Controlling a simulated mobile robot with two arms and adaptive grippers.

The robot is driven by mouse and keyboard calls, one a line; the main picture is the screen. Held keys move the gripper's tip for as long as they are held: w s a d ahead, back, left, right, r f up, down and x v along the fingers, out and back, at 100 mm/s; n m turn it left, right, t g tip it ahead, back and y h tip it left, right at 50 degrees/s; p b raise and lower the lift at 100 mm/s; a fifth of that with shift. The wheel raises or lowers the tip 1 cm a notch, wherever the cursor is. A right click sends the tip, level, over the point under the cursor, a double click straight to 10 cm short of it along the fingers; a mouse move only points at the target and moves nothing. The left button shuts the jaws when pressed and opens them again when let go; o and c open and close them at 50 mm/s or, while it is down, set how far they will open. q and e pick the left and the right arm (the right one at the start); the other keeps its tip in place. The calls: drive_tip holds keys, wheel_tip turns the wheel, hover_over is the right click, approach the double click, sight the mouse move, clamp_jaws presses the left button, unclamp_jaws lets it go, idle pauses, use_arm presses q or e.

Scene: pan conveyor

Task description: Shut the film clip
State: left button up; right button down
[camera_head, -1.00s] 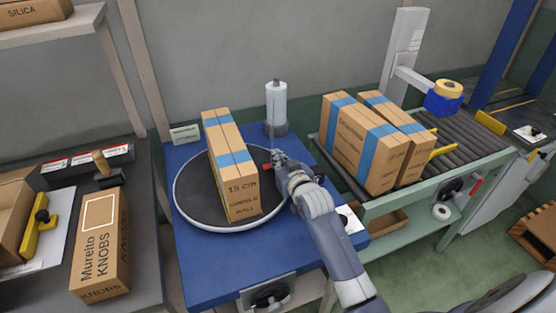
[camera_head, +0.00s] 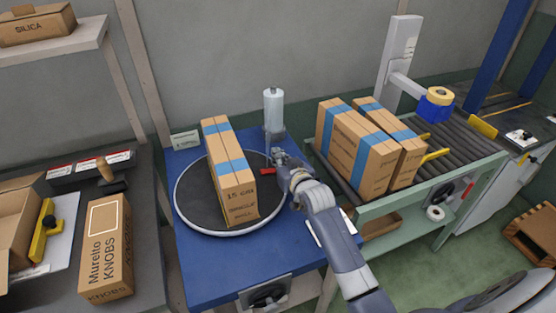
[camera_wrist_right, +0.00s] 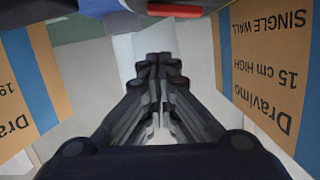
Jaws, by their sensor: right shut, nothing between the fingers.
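The small red part (camera_head: 267,171), which looks like the film clip, is at the right side of the round turntable (camera_head: 184,207), beside the strapped carton (camera_head: 240,201) standing there. A red piece (camera_wrist_right: 174,10) also shows at the top of the right wrist view, partly cut off. My right gripper (camera_head: 279,158) is shut and empty, just right of the red part; whether they touch is unclear. Its closed fingertips (camera_wrist_right: 161,66) point ahead between two cartons in the right wrist view. Whether the clip is open or shut is hard to see. My left gripper is not in view.
A film roll (camera_head: 273,108) stands upright behind the turntable. Two strapped cartons (camera_head: 352,143) stand on the roller conveyor (camera_head: 462,140) at right. A dark bench (camera_head: 153,243) with a knobs carton (camera_head: 107,245) is at left. The blue table front (camera_head: 215,261) is clear.

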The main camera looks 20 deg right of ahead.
drive_tip(key=shift+b+v, duration=0.3)
drive_tip(key=shift+v, duration=0.5)
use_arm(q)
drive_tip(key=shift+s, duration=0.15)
use_arm(e)
drive_tip(key=v, duration=0.8)
drive_tip(key=shift+s+d+r, duration=0.2)
drive_tip(key=shift+s+r, duration=0.05)
